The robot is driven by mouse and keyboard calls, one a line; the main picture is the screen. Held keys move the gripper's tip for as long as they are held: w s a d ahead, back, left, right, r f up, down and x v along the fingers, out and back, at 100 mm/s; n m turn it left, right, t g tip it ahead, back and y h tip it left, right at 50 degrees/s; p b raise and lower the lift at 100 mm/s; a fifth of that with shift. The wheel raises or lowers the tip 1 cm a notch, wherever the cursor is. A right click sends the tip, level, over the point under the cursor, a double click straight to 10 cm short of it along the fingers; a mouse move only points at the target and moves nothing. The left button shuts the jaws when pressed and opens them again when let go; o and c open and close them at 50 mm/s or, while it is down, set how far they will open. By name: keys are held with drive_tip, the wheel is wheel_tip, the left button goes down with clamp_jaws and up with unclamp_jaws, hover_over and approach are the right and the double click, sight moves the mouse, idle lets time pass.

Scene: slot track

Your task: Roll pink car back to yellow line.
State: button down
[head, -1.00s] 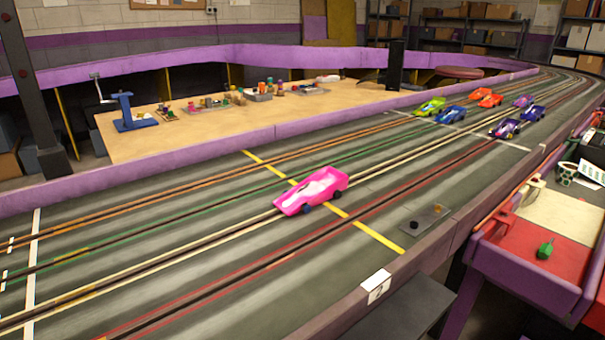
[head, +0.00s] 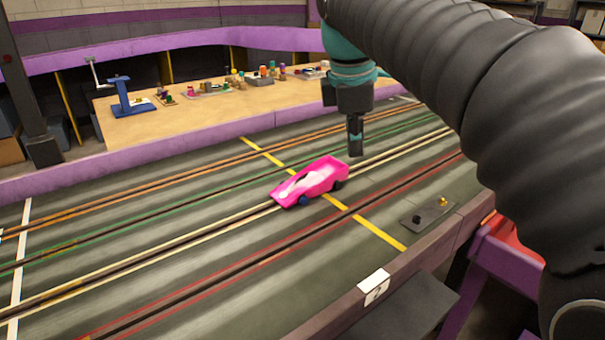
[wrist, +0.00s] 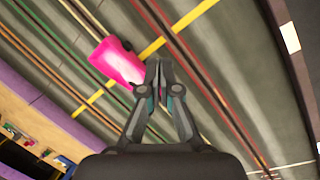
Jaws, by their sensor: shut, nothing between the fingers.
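The pink car (head: 312,181) with a white patch stands on the cream-lined slot lane of the track. It sits across the yellow line (head: 370,228), with its nose toward the lower left. In the wrist view the pink car (wrist: 118,63) and the yellow line (wrist: 180,25) also show. My gripper (head: 356,152) is shut and empty. It hangs just behind the car's rear, on the upper right side, with its tips low over the track. In the wrist view my gripper (wrist: 159,66) is beside the car; I cannot tell whether it touches.
A small metal plate with knobs (head: 430,215) lies near the track's front edge. A workbench (head: 130,135) with small items stands beyond the track. The track at the lower left is clear.

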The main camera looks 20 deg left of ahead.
sight(294, 188)
drive_tip(key=s+a+n, duration=0.4)
drive_tip(key=a+n, duration=0.4)
drive_tip(key=a, duration=0.8)
drive_tip(key=shift+h, duration=0.5)
drive_tip(key=x, duration=0.3)
drive_tip(key=b+x, duration=0.1)
drive_tip(key=x, duration=0.3)
drive_tip(key=s+x, duration=0.1)
drive_tip(key=x, duration=0.2)
drive_tip(key=shift+w+f+b, duration=0.1)
drive_tip(key=shift+f+b, duration=0.25)
drive_tip(key=shift+f, duration=0.1)
drive_tip(key=w, duration=0.1)
drive_tip(key=w+d, duration=0.1)
drive_tip(key=shift+w+d, duration=0.25)
drive_tip(key=shift+w, duration=0.15)
drive_tip(key=shift+w+d, duration=0.2)
drive_tip(key=shift+w, duration=0.2)
